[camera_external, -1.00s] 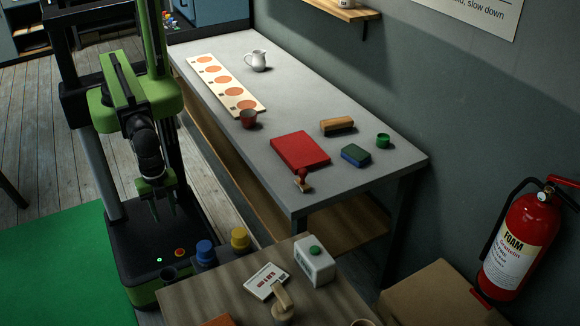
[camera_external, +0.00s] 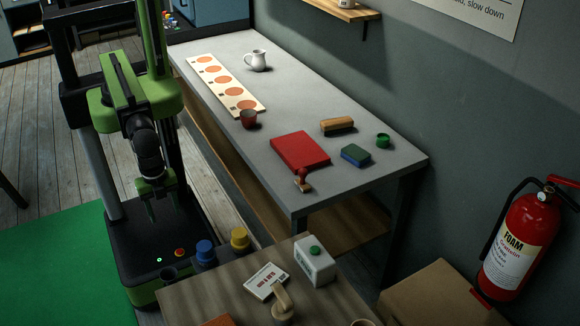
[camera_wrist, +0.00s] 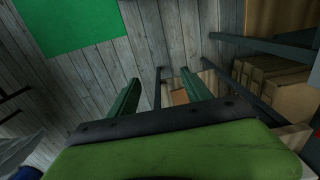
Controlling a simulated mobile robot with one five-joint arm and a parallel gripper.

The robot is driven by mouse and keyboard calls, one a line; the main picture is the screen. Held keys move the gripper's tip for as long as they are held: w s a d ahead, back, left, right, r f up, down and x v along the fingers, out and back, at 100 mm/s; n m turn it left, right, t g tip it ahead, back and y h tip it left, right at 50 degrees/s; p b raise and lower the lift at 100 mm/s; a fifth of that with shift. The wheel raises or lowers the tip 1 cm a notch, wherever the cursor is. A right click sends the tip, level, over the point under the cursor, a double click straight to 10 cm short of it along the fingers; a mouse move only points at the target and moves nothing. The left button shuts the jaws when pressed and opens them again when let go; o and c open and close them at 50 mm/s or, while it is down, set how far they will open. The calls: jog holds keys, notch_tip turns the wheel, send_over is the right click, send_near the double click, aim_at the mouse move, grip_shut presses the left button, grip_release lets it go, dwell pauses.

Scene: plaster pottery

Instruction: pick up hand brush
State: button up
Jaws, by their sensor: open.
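The hand brush (camera_external: 337,125) is a light brown wooden block with a darker underside, lying toward the back edge of the grey table in the external view. My gripper (camera_external: 150,206) hangs low over my own base, left of the table and well apart from the brush. Its two green fingers point down and stand apart with nothing between them. In the wrist view my gripper (camera_wrist: 158,92) is open and empty above the floor. The brush does not show in the wrist view.
On the grey table (camera_external: 330,183) a red pad (camera_external: 300,151), a stamp (camera_external: 302,180), a blue-green block (camera_external: 356,154) and a green cup (camera_external: 383,140) lie near the brush. A white jug (camera_external: 256,60) and red pot (camera_external: 249,119) stand farther left. A wooden table (camera_external: 226,295) is in front.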

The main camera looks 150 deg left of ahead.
jog(key=shift+o, duration=0.9)
